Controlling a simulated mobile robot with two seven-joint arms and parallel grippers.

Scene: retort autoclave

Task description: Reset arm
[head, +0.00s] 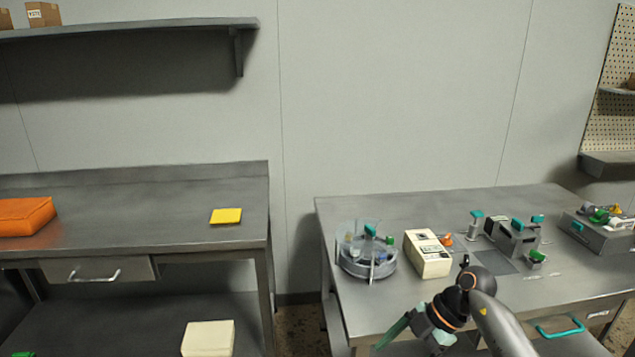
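One of my arms, the right one, reaches in from the bottom right in the head view. It bends at a dark wrist joint with an orange ring, in front of the right-hand workbench (355,315). Its gripper (395,332) points down and left near the bench's front edge, with a teal part showing. The fingertips are too small and angled to tell whether they are open or shut, and I see nothing clearly held. My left gripper is not in view.
The right-hand bench carries a clear round container (368,262), a cream device (428,253), a grey-and-teal fixture (515,238) and a grey box with small parts (600,232). The left-hand bench (150,215) holds an orange case (25,216) and a yellow pad (226,216). A gap separates the benches.

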